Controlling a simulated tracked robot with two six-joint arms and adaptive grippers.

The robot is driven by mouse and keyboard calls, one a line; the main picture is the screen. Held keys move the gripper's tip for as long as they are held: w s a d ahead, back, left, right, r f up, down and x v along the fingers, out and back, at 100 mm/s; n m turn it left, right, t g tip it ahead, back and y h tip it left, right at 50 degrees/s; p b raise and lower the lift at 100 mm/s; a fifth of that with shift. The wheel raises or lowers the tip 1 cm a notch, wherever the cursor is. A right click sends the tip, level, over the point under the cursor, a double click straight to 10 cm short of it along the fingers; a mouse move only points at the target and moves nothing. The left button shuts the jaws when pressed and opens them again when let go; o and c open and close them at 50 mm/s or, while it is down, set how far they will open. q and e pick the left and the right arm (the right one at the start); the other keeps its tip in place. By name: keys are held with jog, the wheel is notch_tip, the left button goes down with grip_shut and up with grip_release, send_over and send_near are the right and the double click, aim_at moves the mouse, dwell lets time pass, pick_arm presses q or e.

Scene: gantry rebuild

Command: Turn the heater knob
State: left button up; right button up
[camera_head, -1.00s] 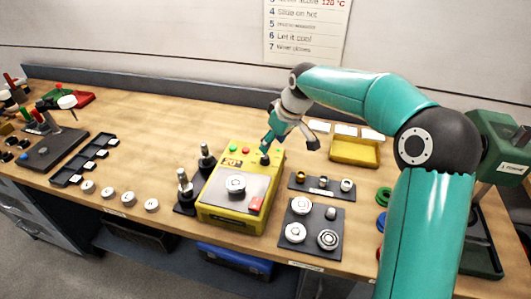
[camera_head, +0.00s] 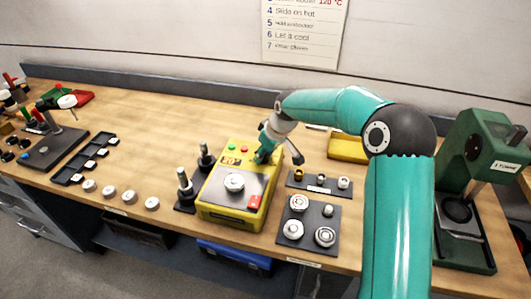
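The heater is a yellow box (camera_head: 228,214) at the middle of the bench, with a grey top plate and a small display reading about 20. Its black knob, at the back right of its top, is now hidden behind my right gripper. My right gripper (camera_head: 280,158) is at that back right corner, pointing down. Its teal finger is over the knob's spot and its grey finger stands apart to the right, so it looks open. I cannot tell whether it touches the knob. My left gripper is not in view.
Two black stands with upright pins (camera_head: 184,187) are left of the heater. A dark tray of round parts (camera_head: 318,247) and a strip of small rings (camera_head: 318,191) lie right. A yellow bin (camera_head: 347,149) is behind, and a green press (camera_head: 487,143) stands far right.

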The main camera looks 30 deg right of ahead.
grip_shut()
jog(key=shift+d, duration=0.1)
jog(key=shift+m+b, duration=0.4)
jog(key=shift+b, duration=0.05)
jog(key=shift+a+f+m+h+b, duration=0.2)
jog(key=shift+m+h+b, duration=0.3)
jog(key=shift+m+b, duration=0.5)
jog(key=m+h+b, duration=0.1)
jog(key=m+b, duration=0.3)
jog(key=shift+w+a+h, duration=0.1)
jog(key=shift+h, duration=0.3)
jog(key=m+g+b, duration=0.1)
jog(key=m, duration=0.2)
jog(key=shift+r+h+b, duration=0.15)
jog(key=shift+h+b, duration=0.2)
jog(key=shift+h, duration=0.05)
jog(key=shift+a+r+m+g+h+b, duration=0.1)
jog(key=shift+m+g+h+b, duration=0.3)
jog(key=shift+m, duration=1.6)
jog(key=shift+g, duration=0.3)
